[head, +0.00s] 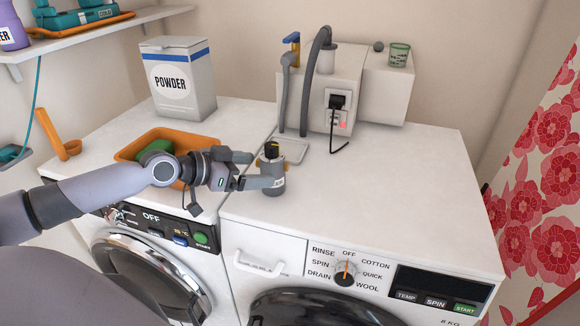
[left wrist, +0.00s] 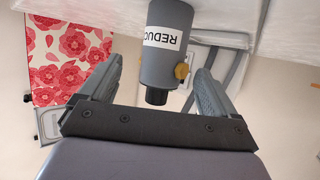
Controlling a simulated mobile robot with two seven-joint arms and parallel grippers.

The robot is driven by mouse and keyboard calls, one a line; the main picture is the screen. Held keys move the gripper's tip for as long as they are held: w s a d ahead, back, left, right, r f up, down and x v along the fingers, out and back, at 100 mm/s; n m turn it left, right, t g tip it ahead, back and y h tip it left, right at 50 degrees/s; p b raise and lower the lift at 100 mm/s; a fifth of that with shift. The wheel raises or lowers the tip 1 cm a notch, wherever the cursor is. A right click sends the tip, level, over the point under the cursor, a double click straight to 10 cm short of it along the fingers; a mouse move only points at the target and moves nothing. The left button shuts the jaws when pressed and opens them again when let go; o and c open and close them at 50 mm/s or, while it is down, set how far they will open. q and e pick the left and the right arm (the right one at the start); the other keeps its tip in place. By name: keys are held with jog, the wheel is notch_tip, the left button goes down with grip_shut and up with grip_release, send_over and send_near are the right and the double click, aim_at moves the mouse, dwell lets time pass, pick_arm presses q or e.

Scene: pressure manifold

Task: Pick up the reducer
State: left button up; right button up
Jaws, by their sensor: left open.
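The reducer (head: 272,172) is a grey cylinder with a black top cap and a small brass fitting on its side. It stands upright on the white top of the right-hand machine, near the front left of that top. In the left wrist view the reducer (left wrist: 166,45) shows upside down, with a white label reading "REDUC". My left gripper (head: 265,172) is at the reducer, its fingers level with the body. The left wrist view shows the left gripper (left wrist: 155,85) open, one finger on each side of the reducer, with gaps visible. My right gripper is not in view.
An orange tray (head: 128,153) with a green sponge (head: 155,147) lies behind my left forearm. A powder box (head: 180,80) stands at the back left. A grey box with hoses and a plug (head: 345,75) stands behind the reducer. The machine top to the right (head: 400,190) is clear.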

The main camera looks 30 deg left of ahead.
aim_at(279, 164)
pick_arm(q)
jog(key=shift+w+r, duration=0.15)
jog(key=shift+w, duration=0.4)
jog(key=shift+w+d+f, duration=0.25)
jog(key=shift+w+d, duration=0.05)
jog(key=shift+w, duration=0.1)
jog(key=p+x, duration=0.1)
jog(key=x, duration=0.3)
jog(key=shift+w+r+p, duration=0.15)
jog(key=shift+r+p, duration=0.2)
jog(key=shift+r, duration=0.1)
jog(key=shift+w+d+f, duration=0.3)
jog(key=shift+w+f, duration=0.05)
jog(key=shift+w, duration=0.2)
jog(key=c, duration=1.2)
